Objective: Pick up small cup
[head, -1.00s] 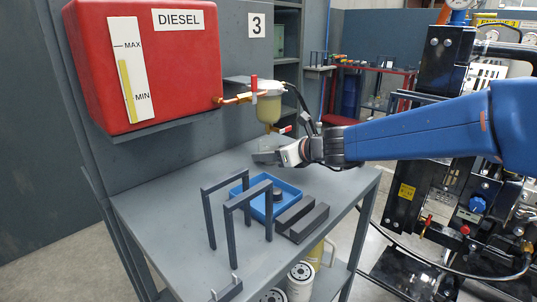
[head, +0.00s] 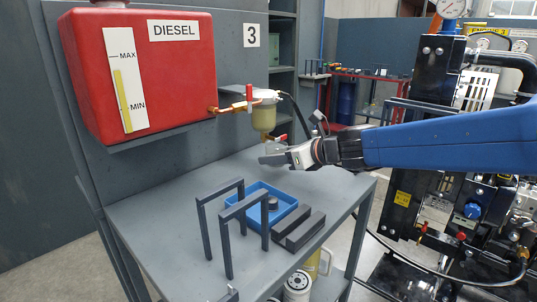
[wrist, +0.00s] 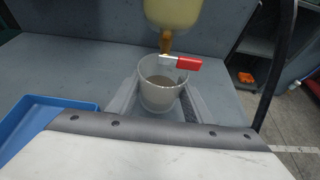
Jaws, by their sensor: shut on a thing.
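The small cup (wrist: 158,102) is translucent and whitish, with a pale cloudy liquid inside. In the wrist view it stands upright between the two grey fingers of my gripper (wrist: 160,106), which is shut on its sides. Its mouth is just below the drain of the yellowish filter bowl (wrist: 175,12), and the red valve lever (wrist: 188,63) overlaps its far rim. In the head view my gripper (head: 270,157) reaches in from the right under the filter bowl (head: 264,117). The cup is hard to make out there. I cannot tell whether it touches the bench.
A blue tray (head: 290,213) holding a small dark round piece is on the grey bench (head: 165,225), behind a dark metal frame (head: 203,230) and beside dark blocks (head: 306,230). The red diesel tank (head: 140,85) hangs above left. A dark hose (wrist: 279,65) runs right of the cup.

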